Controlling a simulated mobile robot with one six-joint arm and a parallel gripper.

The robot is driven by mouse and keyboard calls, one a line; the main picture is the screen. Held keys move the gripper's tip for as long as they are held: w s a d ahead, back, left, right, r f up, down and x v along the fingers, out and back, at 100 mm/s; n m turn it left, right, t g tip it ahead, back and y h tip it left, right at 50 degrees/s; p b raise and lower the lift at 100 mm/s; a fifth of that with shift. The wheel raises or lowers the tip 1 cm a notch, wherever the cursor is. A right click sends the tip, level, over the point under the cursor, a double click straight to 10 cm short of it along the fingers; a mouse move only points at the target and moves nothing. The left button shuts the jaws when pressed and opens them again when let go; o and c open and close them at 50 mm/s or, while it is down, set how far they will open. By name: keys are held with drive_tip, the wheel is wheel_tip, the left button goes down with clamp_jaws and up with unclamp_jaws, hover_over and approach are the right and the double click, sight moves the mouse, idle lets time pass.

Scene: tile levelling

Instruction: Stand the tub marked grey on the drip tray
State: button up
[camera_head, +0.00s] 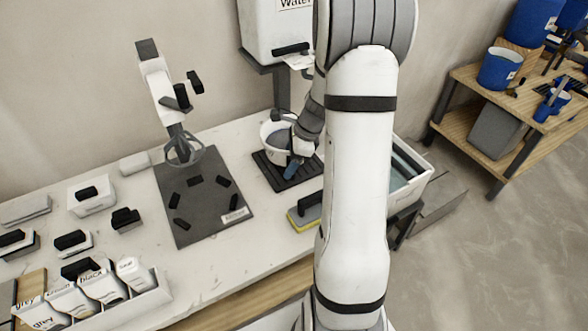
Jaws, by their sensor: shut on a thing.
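A white tub (270,139) with grey-blue contents is at the back of the black ribbed drip tray (279,181). My gripper (294,160) reaches down from the right against the tub's right side and is shut on it. A blue part shows at the gripper's lower end, over the tray. My gripper and wrist cover part of the tub. I cannot tell whether the tub's base touches the tray or hangs just above it. No marking on the tub can be read.
A water tank (273,28) stands behind the tray. A mixer stand (180,150) on a dark base (196,222) is to the left. A yellow-edged sponge float (304,216) lies in front; a water basin (414,180) is to the right. Labelled bags (98,283) stand front left.

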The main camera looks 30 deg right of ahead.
drive_tip(key=shift+f, duration=2.35)
drive_tip(key=o, duration=1.7)
drive_tip(key=shift+c, duration=0.2)
